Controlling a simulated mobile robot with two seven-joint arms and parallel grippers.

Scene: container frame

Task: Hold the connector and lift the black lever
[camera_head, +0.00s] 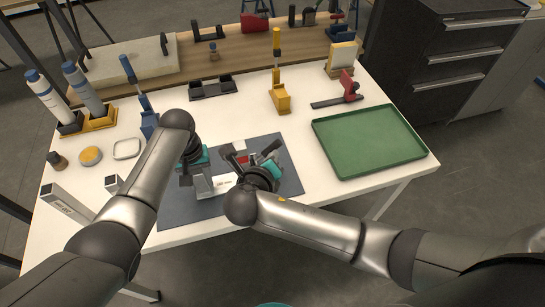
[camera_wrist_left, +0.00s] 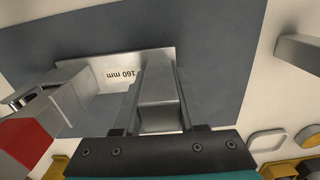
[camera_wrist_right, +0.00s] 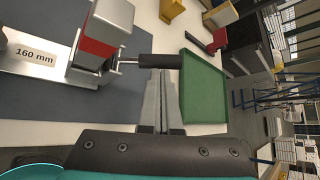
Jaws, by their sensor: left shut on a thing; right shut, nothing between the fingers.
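The connector (camera_wrist_left: 98,78) is a silver metal piece with a "160 mm" label, a block at one end and a red part (camera_wrist_right: 96,48). It lies on the dark mat in the head view (camera_head: 222,183). My left gripper (camera_wrist_left: 157,85) is shut on the connector's plain end. The black lever (camera_wrist_right: 158,61) is a short dark cylinder on a metal rod, sticking out from the connector's block in the right wrist view. My right gripper (camera_wrist_right: 160,98) is shut and empty, with its fingertips close beside the lever. I cannot tell whether they touch it.
The dark mat (camera_head: 289,178) lies on a white table. A green tray (camera_head: 370,140) is to the right. A yellow-based tool (camera_head: 280,100), a black holder (camera_head: 212,87) and a red clamp-like piece (camera_head: 348,86) stand behind. Bottles (camera_head: 84,92) stand at the left.

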